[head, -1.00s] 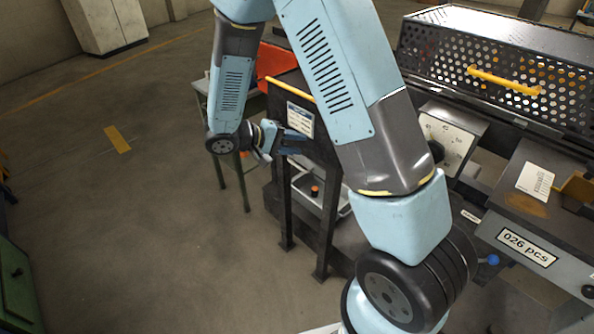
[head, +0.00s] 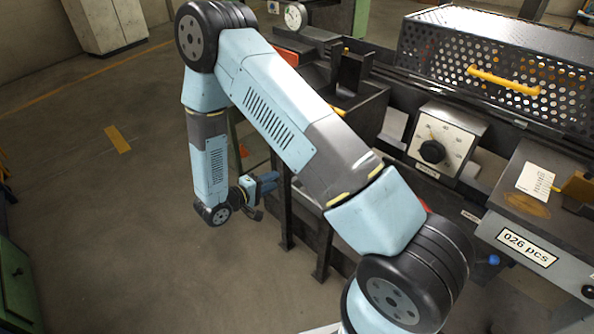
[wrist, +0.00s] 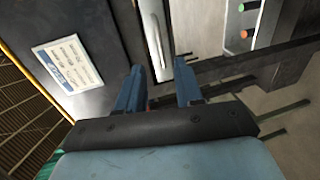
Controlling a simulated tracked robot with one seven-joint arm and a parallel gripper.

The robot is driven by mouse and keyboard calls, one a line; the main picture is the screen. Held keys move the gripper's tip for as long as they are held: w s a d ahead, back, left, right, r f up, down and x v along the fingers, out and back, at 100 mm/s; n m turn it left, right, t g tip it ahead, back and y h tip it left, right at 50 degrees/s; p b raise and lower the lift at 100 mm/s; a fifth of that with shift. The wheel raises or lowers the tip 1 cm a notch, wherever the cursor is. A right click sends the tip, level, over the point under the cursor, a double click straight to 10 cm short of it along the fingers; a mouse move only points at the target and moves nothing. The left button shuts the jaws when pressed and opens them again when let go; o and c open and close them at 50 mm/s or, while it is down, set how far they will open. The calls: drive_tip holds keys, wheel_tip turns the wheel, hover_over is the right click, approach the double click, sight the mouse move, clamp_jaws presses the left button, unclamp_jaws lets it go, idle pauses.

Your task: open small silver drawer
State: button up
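A narrow silver front with a long bar handle, which looks like the small silver drawer (wrist: 152,32), is at the top middle of the wrist view. In the head view I cannot make it out; my arm covers much of that area. My gripper (wrist: 160,78) is open, its two blue fingers apart with nothing seen between them. The fingers point toward the silver front, and the handle's lower end appears close ahead of the gap. I cannot tell whether they touch. In the head view my gripper (head: 268,187) is low beside the dark bench frame.
A dark panel with a white label (wrist: 68,65) lies left of the fingers. A pale box with green and orange buttons (wrist: 247,22) is at upper right, behind a dark bar (wrist: 230,68). A dial box (head: 445,143) stands on the bench.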

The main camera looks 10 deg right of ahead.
drive_tip(key=x, duration=1.2)
drive_tip(key=shift+d, duration=0.1)
clamp_jaws()
drive_tip(key=shift+f, duration=0.1)
idle(1.0)
